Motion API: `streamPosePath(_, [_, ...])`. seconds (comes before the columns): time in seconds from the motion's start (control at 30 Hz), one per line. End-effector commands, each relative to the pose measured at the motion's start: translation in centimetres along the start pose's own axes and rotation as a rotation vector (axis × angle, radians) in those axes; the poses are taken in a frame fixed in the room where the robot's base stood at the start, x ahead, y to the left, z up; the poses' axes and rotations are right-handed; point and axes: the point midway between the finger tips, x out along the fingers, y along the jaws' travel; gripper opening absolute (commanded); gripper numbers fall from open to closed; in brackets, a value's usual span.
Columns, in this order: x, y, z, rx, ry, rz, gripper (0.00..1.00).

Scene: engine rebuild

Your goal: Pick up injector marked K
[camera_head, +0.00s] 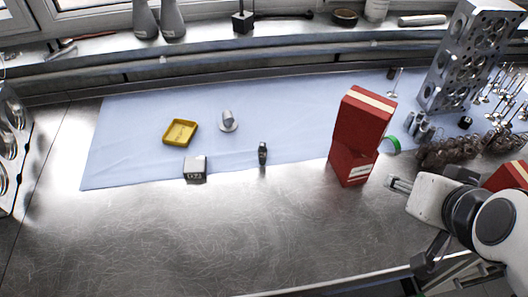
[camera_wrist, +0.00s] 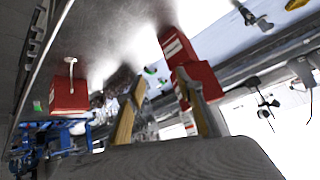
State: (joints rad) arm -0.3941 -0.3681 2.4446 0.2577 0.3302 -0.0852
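No marking K can be read on any part in these views. A small dark upright part (camera_head: 262,153) stands near the front edge of the blue cloth in the head view; it may be an injector, but its lettering is too small to tell. A grey part with a round base (camera_head: 228,120) stands farther back on the cloth. My gripper (camera_head: 393,182) is at the right, beside the red boxes and well away from both parts. In the wrist view its two fingers (camera_wrist: 160,76) are apart, with nothing held between them.
Stacked red boxes (camera_head: 351,165) stand between my gripper and the small parts. A yellow tray (camera_head: 180,132) and a cube marked G73 (camera_head: 195,169) are at left. A green ring (camera_head: 392,145) and engine parts lie at right. The bare metal front (camera_head: 230,235) is clear.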

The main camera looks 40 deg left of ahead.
Motion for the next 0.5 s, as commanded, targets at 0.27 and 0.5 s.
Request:
streamPosePath(0.27, [5.0,-6.1,-1.9,-0.04,0.067,-0.086,0.36])
streamPosePath(0.5, [8.7,-11.2,-2.4,-0.068,0.126,-0.13,0.36])
